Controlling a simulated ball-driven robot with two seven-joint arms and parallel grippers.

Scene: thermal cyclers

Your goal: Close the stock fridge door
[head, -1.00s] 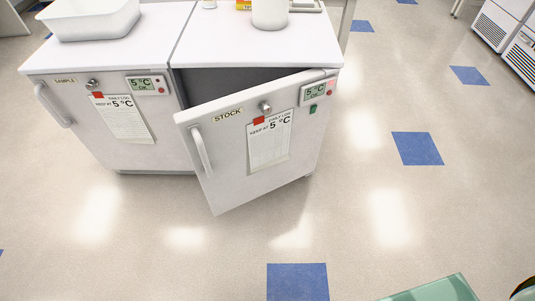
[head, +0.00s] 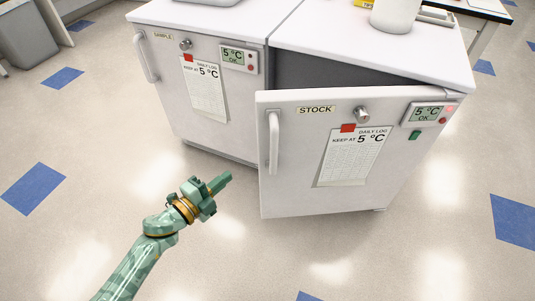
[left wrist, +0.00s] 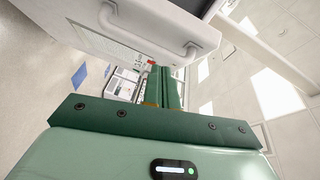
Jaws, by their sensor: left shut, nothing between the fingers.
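The stock fridge door (head: 290,190) is white, labelled STOCK, and stands partly open. Its hinge side is at the right, and a dark gap shows above its top edge. Its handle (head: 273,142) is a white vertical bar near the door's left edge. My left gripper (head: 228,176) is shut and empty, to the left of the door's lower left edge and apart from it in the head view. In the left wrist view, the door handle (left wrist: 148,42) shows beyond the shut fingers (left wrist: 163,88). My right gripper is not in view.
The sample fridge (head: 170,85) stands shut to the left of the stock fridge. A white container (head: 396,14) stands on the stock fridge's top (head: 345,45). The floor (head: 90,160) in front and to the left is clear. A grey bin (head: 25,45) stands at the far left.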

